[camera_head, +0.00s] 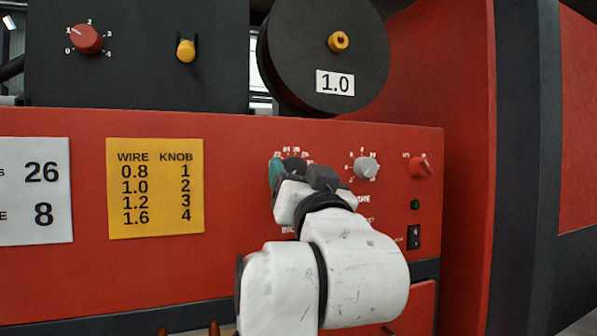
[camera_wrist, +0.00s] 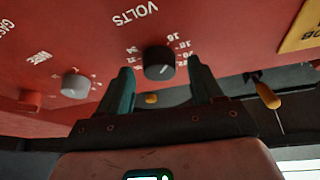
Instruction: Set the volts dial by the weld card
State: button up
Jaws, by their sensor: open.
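The volts dial (camera_wrist: 157,63) is a dark round knob with a pale pointer mark on the red panel, under upside-down VOLTS lettering in the wrist view. In the head view the volts dial (camera_head: 295,163) is partly hidden behind my gripper (camera_head: 292,175). My gripper (camera_wrist: 160,66) is open, with its teal fingers on either side of the dial and a gap showing at each side. I cannot tell which number the pointer meets. The white weld card (camera_head: 40,190) is cut off at the left edge; it shows 26 above 8.
A yellow card (camera_head: 155,188) lists wire sizes against knob numbers. A grey knob (camera_head: 367,167), a red knob (camera_head: 420,167) and a black switch (camera_head: 414,237) lie to the right. Above are a red knob (camera_head: 86,39) and a black spool (camera_head: 295,50) marked 1.0.

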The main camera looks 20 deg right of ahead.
jog(key=shift+w, duration=0.25)
jog(key=c, duration=1.1)
